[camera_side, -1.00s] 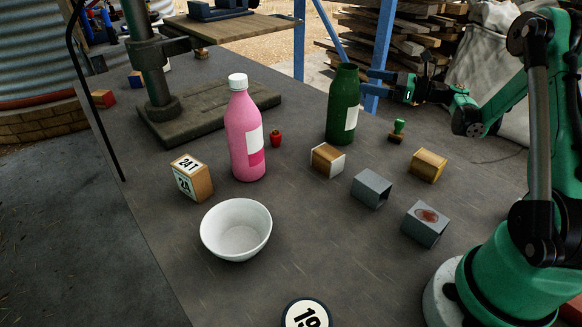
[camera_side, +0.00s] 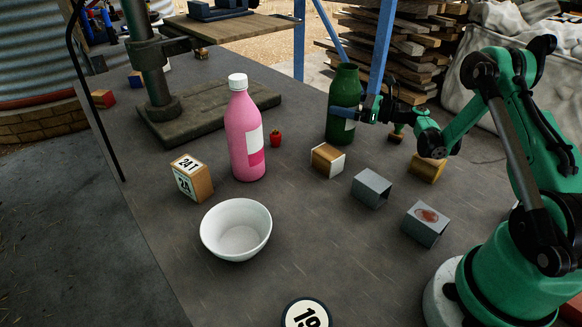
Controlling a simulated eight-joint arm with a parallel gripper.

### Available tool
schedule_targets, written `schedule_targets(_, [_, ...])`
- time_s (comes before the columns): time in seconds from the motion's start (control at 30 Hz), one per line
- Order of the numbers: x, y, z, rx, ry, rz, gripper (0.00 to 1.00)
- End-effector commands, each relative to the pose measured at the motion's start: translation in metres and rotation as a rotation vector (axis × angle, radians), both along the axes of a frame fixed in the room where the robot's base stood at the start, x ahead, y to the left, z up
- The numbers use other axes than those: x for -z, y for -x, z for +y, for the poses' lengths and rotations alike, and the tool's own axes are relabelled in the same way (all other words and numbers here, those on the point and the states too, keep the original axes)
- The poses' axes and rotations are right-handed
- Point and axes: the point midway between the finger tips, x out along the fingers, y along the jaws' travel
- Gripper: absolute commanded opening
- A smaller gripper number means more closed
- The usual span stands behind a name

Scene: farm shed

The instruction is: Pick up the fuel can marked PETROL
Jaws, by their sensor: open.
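I see no can with a readable PETROL marking. A dark green bottle (camera_side: 343,88) with a white label stands upright toward the back of the table.
Several small blocks stand around: a wooden block (camera_side: 327,159), grey boxes (camera_side: 371,188) (camera_side: 425,224), and a yellowish block (camera_side: 429,168) partly behind my arm. A white bowl (camera_side: 236,230), numbered block (camera_side: 191,178) and small red item (camera_side: 275,138) are left.

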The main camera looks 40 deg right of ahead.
Motion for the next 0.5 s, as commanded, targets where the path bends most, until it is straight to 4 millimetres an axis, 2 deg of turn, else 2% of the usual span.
schedule_targets(0.07, [0.0,0.0001,-0.0002,0.0,0.0,0.0,1.0])
schedule_targets(0.37, [-0.0001,0.0003,-0.0003,0.0,0.0,0.0,0.18])
schedule_targets(0.5, [-0.0004,0.0004,-0.0003,0.0,0.0,-0.001,0.18])
